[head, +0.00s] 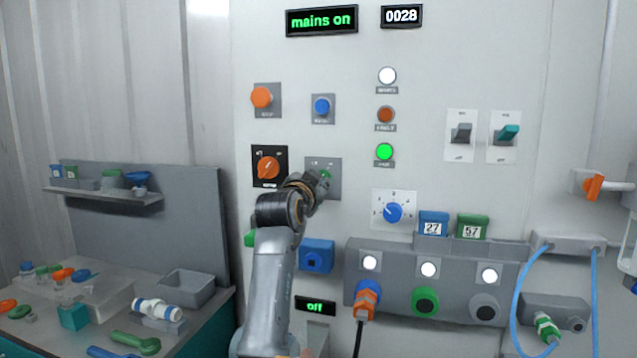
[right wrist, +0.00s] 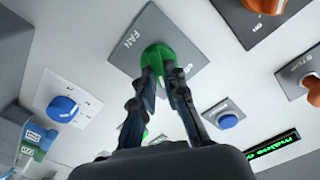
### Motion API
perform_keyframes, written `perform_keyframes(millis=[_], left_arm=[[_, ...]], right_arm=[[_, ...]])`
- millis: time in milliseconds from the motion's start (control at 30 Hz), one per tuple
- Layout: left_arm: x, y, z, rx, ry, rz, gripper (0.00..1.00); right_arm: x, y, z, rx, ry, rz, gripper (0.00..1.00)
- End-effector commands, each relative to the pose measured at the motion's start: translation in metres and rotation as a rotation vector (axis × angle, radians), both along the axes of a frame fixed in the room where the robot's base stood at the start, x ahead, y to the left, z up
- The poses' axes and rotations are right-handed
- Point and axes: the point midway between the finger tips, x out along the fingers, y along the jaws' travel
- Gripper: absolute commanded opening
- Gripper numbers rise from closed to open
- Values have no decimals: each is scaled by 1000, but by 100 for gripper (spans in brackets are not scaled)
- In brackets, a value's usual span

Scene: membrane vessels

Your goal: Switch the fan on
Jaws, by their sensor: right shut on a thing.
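The fan switch is a green knob (right wrist: 157,55) on a grey plate (right wrist: 133,32) lettered FAN in the right wrist view. In the head view the plate (head: 334,165) is on the wall panel, and the knob (head: 325,175) is mostly hidden by my gripper. My right gripper (right wrist: 161,78) has its two dark fingers closed on the knob from either side. In the head view my right gripper (head: 320,180) reaches up to the plate. The knob's pointing direction is hard to tell. My left gripper is not in view.
An orange rotary switch (head: 268,168) is close left of the fan plate, a blue button (head: 322,106) above it and a blue dial (head: 393,212) to the right. A cluttered bench (head: 200,318) stands at left.

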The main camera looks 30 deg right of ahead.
Motion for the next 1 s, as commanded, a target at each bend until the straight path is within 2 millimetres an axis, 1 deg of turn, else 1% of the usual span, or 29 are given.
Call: perform_keyframes(millis=[67, 100, 200, 467, 567, 667, 900, 1000], left_arm=[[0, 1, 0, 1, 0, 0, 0], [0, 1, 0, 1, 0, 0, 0], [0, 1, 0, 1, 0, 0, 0], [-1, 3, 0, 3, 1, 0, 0], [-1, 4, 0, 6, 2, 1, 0], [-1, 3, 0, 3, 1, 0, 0], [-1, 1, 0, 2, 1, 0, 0], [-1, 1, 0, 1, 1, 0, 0]], right_arm=[[1, 0, -2, 4, 1, 1, 0], [1, 0, -2, 4, 1, 1, 16], [1, 0, -2, 3, 1, 2, 35], [0, 0, -1, 1, 1, 1, 35], [0, 0, 4, 0, -1, 1, 35], [0, 0, 16, 0, -1, 1, 35], [0, 0, 64, 0, -2, 0, 35], [1, 0, 80, 0, 0, 1, 35]])
